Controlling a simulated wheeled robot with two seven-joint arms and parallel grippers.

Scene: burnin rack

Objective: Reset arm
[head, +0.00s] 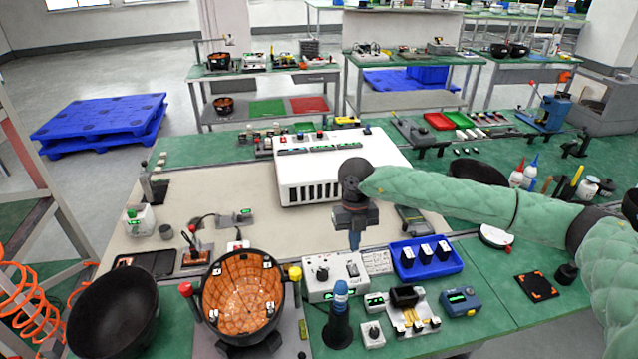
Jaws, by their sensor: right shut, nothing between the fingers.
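My right arm comes in from the right under a green padded cover. Its gripper (354,240) points down over the middle of the workbench, above the back edge of a white control box (335,274). The right gripper's fingers are together with nothing visible between them. A large white slotted unit (305,168) stands behind the gripper. My left gripper and left arm are not in view.
A black bowl with an orange inside (243,292) stands at the front left beside an empty black bowl (115,312). A blue tray with black blocks (427,259) lies right of the gripper. A dark post with a blue top (339,312) stands in front. The beige mat (195,192) has free room.

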